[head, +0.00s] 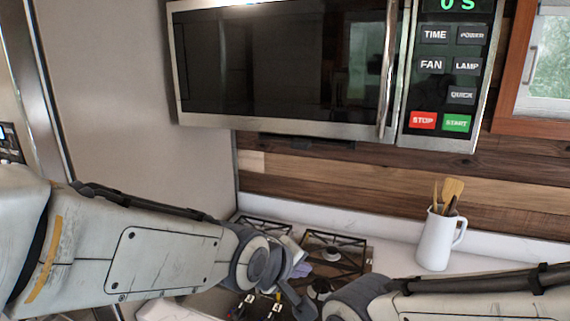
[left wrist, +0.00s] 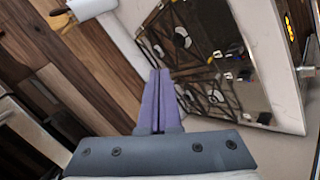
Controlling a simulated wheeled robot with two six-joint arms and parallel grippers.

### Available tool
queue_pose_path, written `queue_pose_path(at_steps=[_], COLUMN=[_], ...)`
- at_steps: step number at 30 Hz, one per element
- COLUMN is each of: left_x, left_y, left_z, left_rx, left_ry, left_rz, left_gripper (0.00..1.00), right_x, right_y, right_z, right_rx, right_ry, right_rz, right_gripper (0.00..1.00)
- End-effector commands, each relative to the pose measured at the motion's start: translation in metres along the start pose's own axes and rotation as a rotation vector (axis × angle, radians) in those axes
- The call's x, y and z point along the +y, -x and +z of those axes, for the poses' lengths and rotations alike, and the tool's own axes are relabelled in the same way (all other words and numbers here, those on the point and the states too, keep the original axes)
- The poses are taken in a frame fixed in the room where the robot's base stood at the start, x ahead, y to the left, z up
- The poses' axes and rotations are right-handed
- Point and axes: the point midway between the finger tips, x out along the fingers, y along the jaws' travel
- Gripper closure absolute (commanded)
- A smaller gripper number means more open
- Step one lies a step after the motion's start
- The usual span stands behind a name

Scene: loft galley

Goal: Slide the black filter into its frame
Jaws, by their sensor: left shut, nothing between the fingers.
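A thin black piece (head: 305,142), which looks like the filter, shows edge-on just under the bottom of the microwave (head: 285,122). From this angle I cannot tell how it sits in its frame, and the frame itself is not clear. My left gripper (head: 301,270) is below it, over the stove, apart from it. In the left wrist view its purple fingers (left wrist: 160,74) are shut together with nothing between them. My right arm enters at the lower right, but its gripper does not show.
A gas stove (head: 335,252) with black grates lies below the microwave. A white jug (head: 436,240) with wooden utensils stands on the counter to the right. A plain wall panel (head: 140,90) rises at the left. The space between stove and microwave is free.

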Motion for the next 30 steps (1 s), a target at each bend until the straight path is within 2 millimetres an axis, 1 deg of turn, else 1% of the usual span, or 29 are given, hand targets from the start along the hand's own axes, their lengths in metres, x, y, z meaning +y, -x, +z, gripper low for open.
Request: queue_pose_path(at_steps=[1, 2, 3, 6, 9, 12, 15, 19, 30], left_x=[0.024, 0.037, 0.054, 0.090, 0.115, 0.130, 0.138, 0.145, 0.167], left_y=[-0.003, -0.002, -0.001, 0.009, 0.021, 0.032, 0.039, 0.037, 0.007], left_z=[-0.025, -0.039, -0.058, -0.098, -0.129, -0.148, -0.159, -0.166, -0.183], left_rx=[0.060, 0.090, 0.122, 0.158, 0.153, 0.132, 0.114, 0.106, 0.106], left_ry=[0.164, 0.260, 0.387, 0.659, 0.855, 0.980, 1.046, 1.069, 1.067], left_rz=[0.091, 0.150, 0.231, 0.430, 0.597, 0.715, 0.779, 0.800, 0.796], left_gripper=[1.00, 1.00, 1.00, 1.00, 1.00, 1.00, 1.00, 1.00, 1.00], right_x=[0.000, 0.000, 0.000, 0.000, 0.000, 0.000, 0.000, -0.001, -0.002], right_y=[0.002, 0.002, 0.003, 0.004, 0.005, 0.006, 0.006, 0.010, 0.029], right_z=[0.000, 0.000, 0.000, 0.000, 0.000, 0.000, 0.000, -0.001, -0.002], right_rx=[0.000, 0.000, 0.000, 0.000, 0.000, 0.000, 0.000, 0.000, 0.000], right_ry=[0.000, 0.000, 0.000, 0.000, 0.000, 0.000, 0.000, 0.000, -0.002], right_rz=[0.000, 0.000, 0.000, 0.000, 0.000, 0.000, 0.000, 0.000, 0.000], right_gripper=[0.16, 0.16, 0.16, 0.16, 0.16, 0.16, 0.16, 0.16, 0.16])
